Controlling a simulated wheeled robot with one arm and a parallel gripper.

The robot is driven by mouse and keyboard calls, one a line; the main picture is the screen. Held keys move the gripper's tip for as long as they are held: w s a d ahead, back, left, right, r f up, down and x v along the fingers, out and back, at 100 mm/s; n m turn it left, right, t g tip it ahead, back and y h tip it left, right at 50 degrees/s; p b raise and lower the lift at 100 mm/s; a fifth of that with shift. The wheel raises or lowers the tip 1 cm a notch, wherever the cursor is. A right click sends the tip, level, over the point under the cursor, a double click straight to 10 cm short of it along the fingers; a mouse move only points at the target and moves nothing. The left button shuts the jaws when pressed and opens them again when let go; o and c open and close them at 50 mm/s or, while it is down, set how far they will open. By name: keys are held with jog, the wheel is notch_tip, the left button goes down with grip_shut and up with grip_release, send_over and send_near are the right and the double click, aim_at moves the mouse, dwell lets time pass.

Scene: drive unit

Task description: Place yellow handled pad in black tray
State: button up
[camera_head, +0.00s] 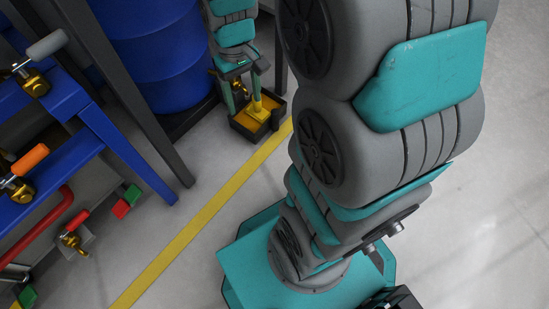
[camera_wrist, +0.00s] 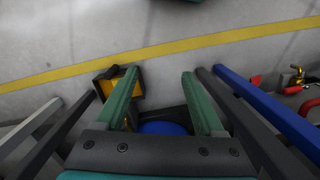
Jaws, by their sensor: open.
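The yellow handled pad (camera_head: 257,113) lies inside the small black tray (camera_head: 242,131) on the floor, its handle standing up in the head view. My gripper (camera_head: 243,97) is above and beside the tray, fingers pointing down. In the wrist view my gripper (camera_wrist: 160,74) is open, with two green fingers wide apart and nothing between them. The yellow pad also shows there (camera_wrist: 122,85) in the tray, partly hidden behind the left finger. I cannot tell whether that finger touches the handle.
A yellow floor line (camera_head: 200,218) runs past the tray. The floor at the right is clear.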

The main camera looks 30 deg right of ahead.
jog(key=s+a+r, duration=0.1)
jog(key=s, duration=0.8)
jog(key=s+a+r, duration=0.2)
jog(key=s, duration=0.8)
jog(key=shift+s+a+r+m+g, duration=0.2)
jog(key=shift+a+m+g, duration=0.1)
jog(key=shift+g, duration=0.1)
